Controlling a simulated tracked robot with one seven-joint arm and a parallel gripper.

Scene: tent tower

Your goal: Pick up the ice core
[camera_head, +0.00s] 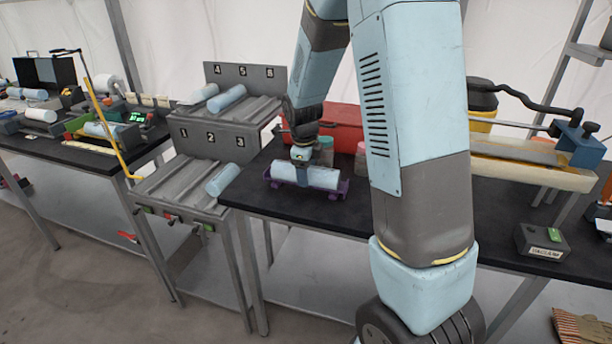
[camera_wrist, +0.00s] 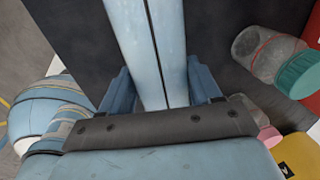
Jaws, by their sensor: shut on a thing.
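A pale blue ice core (camera_head: 320,178) lies lengthwise in a low purple cradle (camera_head: 344,190) on the black table, in the head view.
A grey numbered rack (camera_head: 205,150) at the left holds more pale cores. Jars (camera_head: 326,150) and a red case (camera_head: 342,116) stand close behind the cradle. A wooden trough (camera_head: 530,160) is at the right. The black tabletop (camera_head: 300,212) in front of the cradle is clear.

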